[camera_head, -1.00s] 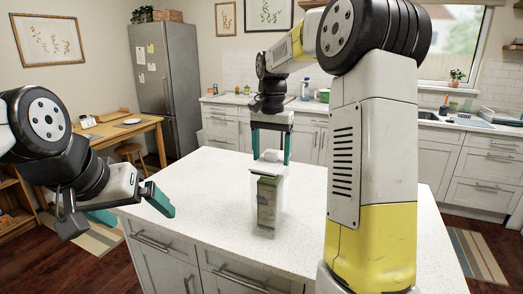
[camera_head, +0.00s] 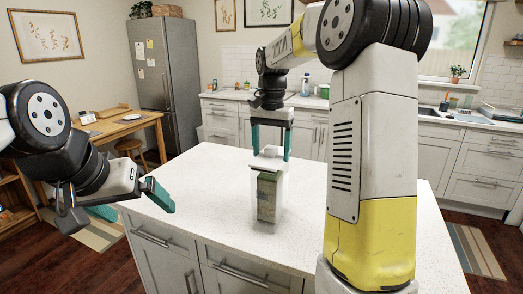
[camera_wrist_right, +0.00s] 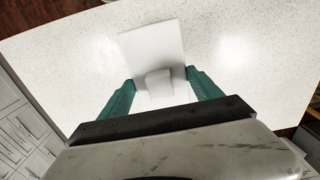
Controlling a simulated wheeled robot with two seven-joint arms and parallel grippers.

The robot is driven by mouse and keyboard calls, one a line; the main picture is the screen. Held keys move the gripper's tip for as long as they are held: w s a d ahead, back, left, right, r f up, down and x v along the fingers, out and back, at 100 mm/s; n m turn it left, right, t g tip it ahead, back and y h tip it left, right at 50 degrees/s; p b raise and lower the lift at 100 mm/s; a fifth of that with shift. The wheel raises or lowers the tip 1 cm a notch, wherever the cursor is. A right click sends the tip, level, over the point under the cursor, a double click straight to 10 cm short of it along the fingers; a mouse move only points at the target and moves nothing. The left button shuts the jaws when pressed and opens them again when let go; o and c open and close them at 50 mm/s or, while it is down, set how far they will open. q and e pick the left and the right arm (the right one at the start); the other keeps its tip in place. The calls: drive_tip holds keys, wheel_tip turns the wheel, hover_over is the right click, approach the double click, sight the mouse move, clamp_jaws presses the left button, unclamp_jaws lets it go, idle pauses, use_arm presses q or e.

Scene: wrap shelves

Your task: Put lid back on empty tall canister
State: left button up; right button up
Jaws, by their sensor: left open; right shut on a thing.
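The tall clear canister (camera_head: 277,208) stands upright on the white counter, with a green and brown carton (camera_head: 267,196) seen in or through it; I cannot tell which. The white square lid (camera_head: 266,163) is at the canister's top and looks slightly tilted. I cannot tell whether it touches the rim. My right gripper (camera_head: 270,152) points down, shut on the lid, with the fingers either side of its knob. The lid (camera_wrist_right: 150,42) also shows beyond the right gripper (camera_wrist_right: 160,82) in the right wrist view, hiding the canister there. My left gripper (camera_head: 160,195) is open and empty at the left.
The white speckled counter (camera_head: 190,180) is clear around the canister. My right arm blocks the view of its right part. Drawers are below its front edge. A wooden table (camera_head: 130,125), a fridge (camera_head: 165,75) and back cabinets (camera_head: 225,125) stand farther off.

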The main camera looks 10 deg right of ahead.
drive_tip(key=shift+f, duration=0.65)
idle(0.8)
drive_tip(key=o, duration=1.5)
drive_tip(key=shift+r, duration=0.15)
drive_tip(key=shift+r, duration=3.4)
